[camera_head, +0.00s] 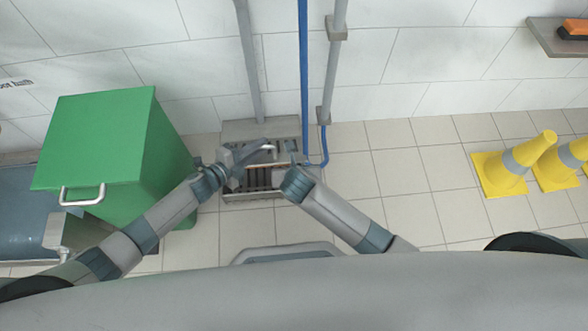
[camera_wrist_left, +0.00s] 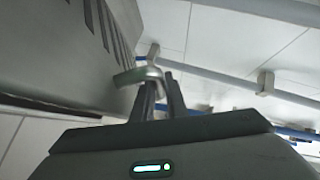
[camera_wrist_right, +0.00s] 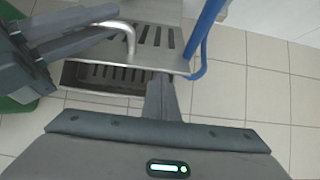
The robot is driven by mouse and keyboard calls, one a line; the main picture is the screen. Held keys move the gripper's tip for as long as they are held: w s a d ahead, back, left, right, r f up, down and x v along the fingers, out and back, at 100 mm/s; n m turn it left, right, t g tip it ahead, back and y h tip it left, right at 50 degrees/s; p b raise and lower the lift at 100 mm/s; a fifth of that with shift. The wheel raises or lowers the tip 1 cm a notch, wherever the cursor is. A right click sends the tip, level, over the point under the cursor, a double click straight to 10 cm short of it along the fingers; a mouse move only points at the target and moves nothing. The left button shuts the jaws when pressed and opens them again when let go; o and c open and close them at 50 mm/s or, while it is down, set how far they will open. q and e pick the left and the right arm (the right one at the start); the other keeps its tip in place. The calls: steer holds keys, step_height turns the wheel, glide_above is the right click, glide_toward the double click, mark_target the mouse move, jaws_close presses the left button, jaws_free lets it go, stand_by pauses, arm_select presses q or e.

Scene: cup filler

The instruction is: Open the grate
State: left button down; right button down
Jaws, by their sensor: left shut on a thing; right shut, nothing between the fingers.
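The grey slotted grate (camera_wrist_right: 150,58) is over the floor drain box (camera_head: 262,195) by the wall. In the right wrist view it stands raised and tilted, with a dark recess and a slotted bottom (camera_wrist_right: 105,76) visible below its near edge. My left gripper (camera_head: 260,151) is shut on the grate's metal handle (camera_wrist_left: 138,75); the handle also shows in the right wrist view (camera_wrist_right: 130,32). The grate's slotted face also fills the upper left of the left wrist view (camera_wrist_left: 60,45). My right gripper (camera_wrist_right: 162,84) is shut and empty, just near the grate's near edge; I cannot tell whether it touches.
A green bin (camera_head: 95,140) with a handle stands left of the drain, close to my left arm. A blue pipe (camera_head: 303,70) and grey pipes (camera_head: 335,70) run down the wall just behind and right. Yellow cones (camera_head: 505,175) stand far right. Floor between is clear.

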arm_select(q)
steer(key=shift+s+f, duration=0.25)
arm_select(e)
steer(key=shift+w+r, duration=0.45)
arm_select(q)
steer(key=c, duration=1.8)
jaws_free()
steer(key=shift+s+f, duration=0.1)
steer(key=shift+o, duration=0.2)
arm_select(e)
steer(key=shift+w+r, duration=0.1)
arm_select(q)
steer(key=shift+v, duration=3.8)
